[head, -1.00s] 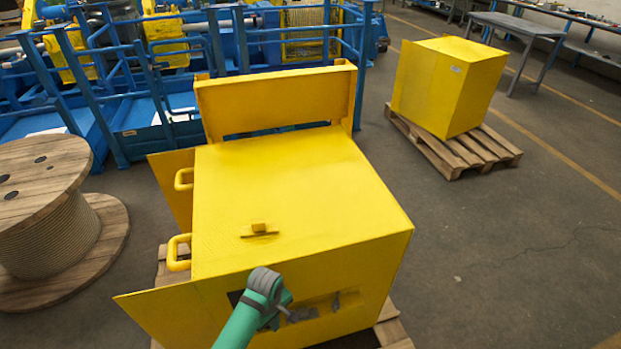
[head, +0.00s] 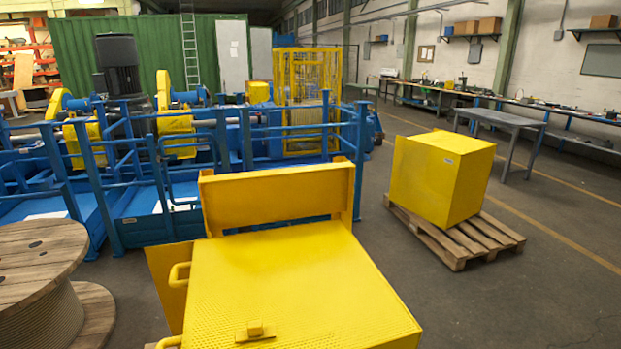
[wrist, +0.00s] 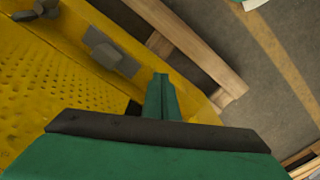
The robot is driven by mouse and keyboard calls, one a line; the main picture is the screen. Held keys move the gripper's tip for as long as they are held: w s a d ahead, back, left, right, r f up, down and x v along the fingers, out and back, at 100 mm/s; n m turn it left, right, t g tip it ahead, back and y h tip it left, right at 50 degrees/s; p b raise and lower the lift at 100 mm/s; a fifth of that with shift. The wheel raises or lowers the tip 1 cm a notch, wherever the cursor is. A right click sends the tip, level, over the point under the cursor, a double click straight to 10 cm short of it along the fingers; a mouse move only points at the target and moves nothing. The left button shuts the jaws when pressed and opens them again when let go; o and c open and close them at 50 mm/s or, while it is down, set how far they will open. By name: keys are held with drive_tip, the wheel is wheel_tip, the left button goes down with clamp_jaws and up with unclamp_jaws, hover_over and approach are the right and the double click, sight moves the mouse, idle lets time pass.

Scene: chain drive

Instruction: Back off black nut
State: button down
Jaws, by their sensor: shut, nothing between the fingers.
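The yellow cabinet (head: 290,290) stands in front of me in the head view. Its perforated yellow face fills the left of the wrist view (wrist: 50,85). A grey block-like fitting (wrist: 110,50) sticks out from that face. A second dark grey fitting (wrist: 38,9) is cut off at the top left corner. I cannot make out a black nut for certain. My gripper (wrist: 161,90), green with a dark band, is shut and empty beside the cabinet's face, apart from the grey fitting. The head view shows neither my gripper nor the cabinet's front.
A wooden cable reel (head: 40,270) stands at the left. Blue railings (head: 270,145) enclose machinery behind the cabinet. A second yellow box (head: 440,180) sits on a pallet (head: 470,240) at the right. Pallet slats (wrist: 190,40) lie below the cabinet. The floor between is clear.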

drive_tip(key=shift+s+d+r, duration=0.1)
drive_tip(key=shift+d, duration=0.2)
wheel_tip(320, 180, up, 6)
drive_tip(key=shift+f, duration=0.1)
idle(0.4)
drive_tip(key=w+d+r+t, duration=0.1)
drive_tip(key=w+d+r, duration=0.1)
drive_tip(key=w+d, duration=0.15)
drive_tip(key=shift+s+a+f+g, duration=0.5)
drive_tip(key=shift+s+a, duration=1.75)
drive_tip(key=shift+s, duration=0.45)
wheel_tip(320, 180, down, 7)
drive_tip(key=shift+w+a, duration=0.4)
drive_tip(key=shift+w, duration=0.05)
